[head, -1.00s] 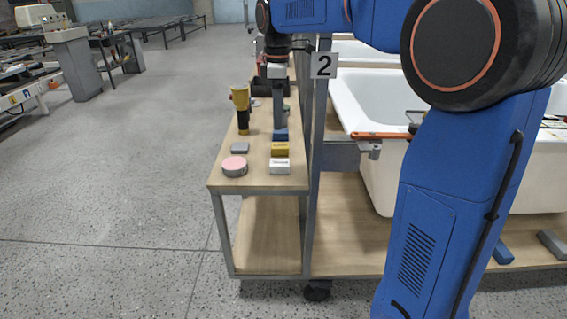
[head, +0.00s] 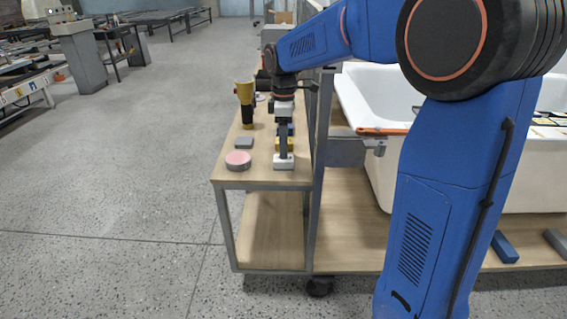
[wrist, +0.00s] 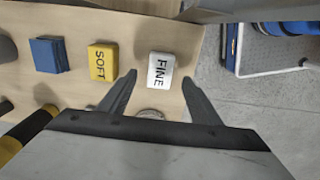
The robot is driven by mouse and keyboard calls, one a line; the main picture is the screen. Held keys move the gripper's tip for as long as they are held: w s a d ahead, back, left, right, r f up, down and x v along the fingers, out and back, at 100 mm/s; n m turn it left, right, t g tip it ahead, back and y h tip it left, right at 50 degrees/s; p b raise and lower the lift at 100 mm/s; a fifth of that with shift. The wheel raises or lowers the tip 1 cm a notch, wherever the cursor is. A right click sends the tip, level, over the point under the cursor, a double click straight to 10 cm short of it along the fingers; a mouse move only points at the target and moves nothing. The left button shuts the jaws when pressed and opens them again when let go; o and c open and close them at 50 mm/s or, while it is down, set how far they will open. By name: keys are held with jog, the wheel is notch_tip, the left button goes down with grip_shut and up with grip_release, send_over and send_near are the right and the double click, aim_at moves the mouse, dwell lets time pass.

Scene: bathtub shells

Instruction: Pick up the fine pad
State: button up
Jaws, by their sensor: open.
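The fine pad is a small white block (wrist: 161,70) with "FINE" printed on its top, lying flat on the wooden cart top in the wrist view. In the head view the white pad (head: 284,161) is near the front edge of the cart, partly covered by my gripper. My gripper (wrist: 158,88) is open and empty, its two fingers reaching toward the pad from either side of its near end. In the head view my gripper (head: 284,150) points down over the pad. I cannot tell how high it is above the cart.
A yellow "SOFT" pad (wrist: 103,63) and a blue pad (wrist: 48,55) lie left of the fine pad in the wrist view. On the cart (head: 262,184) are a pink round disc (head: 238,160), a grey block (head: 244,142) and a yellow-black tool (head: 246,105). A post stands right of the cart.

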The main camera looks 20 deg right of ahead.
aim_at(283, 162)
jog(key=shift+f, duration=2.7)
jog(key=c, duration=1.1)
